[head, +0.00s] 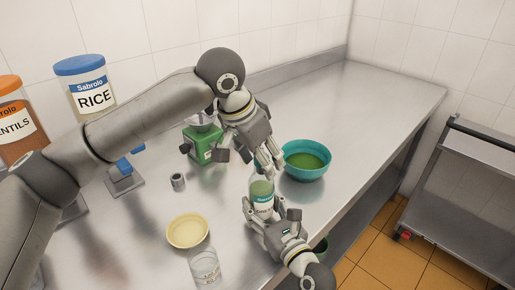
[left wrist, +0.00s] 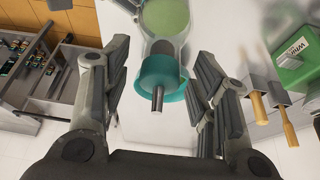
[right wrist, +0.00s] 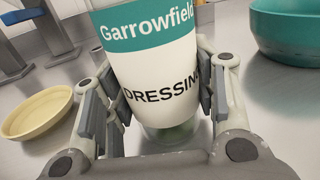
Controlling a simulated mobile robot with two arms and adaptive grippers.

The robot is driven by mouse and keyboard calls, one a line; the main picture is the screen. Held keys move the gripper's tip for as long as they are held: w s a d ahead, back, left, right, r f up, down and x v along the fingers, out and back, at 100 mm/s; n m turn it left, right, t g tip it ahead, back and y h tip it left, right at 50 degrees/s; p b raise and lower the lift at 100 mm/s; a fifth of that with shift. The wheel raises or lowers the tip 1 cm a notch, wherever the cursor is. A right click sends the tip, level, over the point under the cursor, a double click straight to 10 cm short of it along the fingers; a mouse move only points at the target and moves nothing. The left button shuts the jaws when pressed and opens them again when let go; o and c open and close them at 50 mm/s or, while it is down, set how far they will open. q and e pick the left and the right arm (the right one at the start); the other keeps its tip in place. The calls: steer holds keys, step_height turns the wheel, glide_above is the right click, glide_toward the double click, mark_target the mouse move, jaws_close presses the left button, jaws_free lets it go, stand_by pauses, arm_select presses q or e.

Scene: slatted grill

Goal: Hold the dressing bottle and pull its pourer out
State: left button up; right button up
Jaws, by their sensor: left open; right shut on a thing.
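The dressing bottle (head: 262,190) stands upright near the counter's front edge, with green contents and a teal and white label. The label (right wrist: 158,80) fills the middle of the right wrist view. My right gripper (head: 276,214) is shut on the bottle's lower body, one finger on each side. My left gripper (head: 268,165) is open above the bottle. In the left wrist view the pourer, a teal collar with a metal spout (left wrist: 158,98), lies between its spread fingers, with visible gaps at both sides. The bottle's neck is hidden in the head view.
A teal bowl (head: 305,173) with green contents stands close right of the bottle. A green device (head: 203,146) stands behind. The counter's far right is clear.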

arm_select(q)
jaws_close()
stand_by(0.6)
steer(key=shift+r, duration=0.15)
steer(key=shift+r, duration=3.6)
arm_select(e)
steer(key=o, duration=1.2)
